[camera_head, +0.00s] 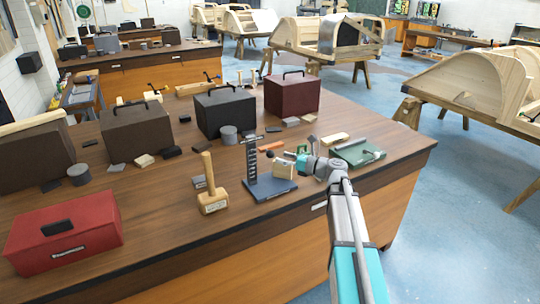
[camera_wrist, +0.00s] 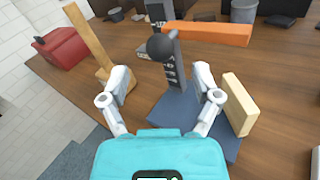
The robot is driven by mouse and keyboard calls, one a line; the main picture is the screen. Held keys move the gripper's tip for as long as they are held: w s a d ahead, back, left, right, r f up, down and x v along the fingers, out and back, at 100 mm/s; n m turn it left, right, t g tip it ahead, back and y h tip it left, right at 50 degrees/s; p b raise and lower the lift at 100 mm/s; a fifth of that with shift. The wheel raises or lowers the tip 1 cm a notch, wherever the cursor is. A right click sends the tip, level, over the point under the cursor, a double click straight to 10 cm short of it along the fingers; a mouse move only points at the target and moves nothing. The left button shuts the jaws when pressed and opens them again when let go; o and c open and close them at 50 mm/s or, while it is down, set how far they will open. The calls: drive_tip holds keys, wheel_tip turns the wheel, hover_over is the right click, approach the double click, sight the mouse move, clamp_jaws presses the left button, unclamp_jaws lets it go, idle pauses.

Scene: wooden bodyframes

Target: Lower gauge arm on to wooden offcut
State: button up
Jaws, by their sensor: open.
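The height gauge has a dark upright column (camera_head: 251,160) on a flat blue-grey base (camera_head: 271,188). In the wrist view, its orange arm (camera_wrist: 207,33) sticks out to the right at the top, with a round black knob (camera_wrist: 160,46) near its left end. A pale wooden offcut (camera_wrist: 239,103) stands upright at the base's right edge, below the arm; I cannot tell whether it rests on the base. My gripper (camera_wrist: 161,80) is open and empty. Its fingers spread either side of the column in the wrist view, with the knob beyond the fingertips. My gripper (camera_head: 302,163) is right of the gauge in the head view.
A wooden mallet (camera_head: 211,192) stands left of the gauge. A red box (camera_head: 65,238) lies at the bench's left front. Dark boxes (camera_head: 224,112) and small blocks stand behind. A green case (camera_head: 358,153) lies to the right. The bench front between mallet and red box is clear.

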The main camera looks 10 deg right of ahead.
sight(271, 154)
drive_tip(key=shift+x, duration=2.45)
drive_tip(key=shift+c, duration=0.2)
clamp_jaws()
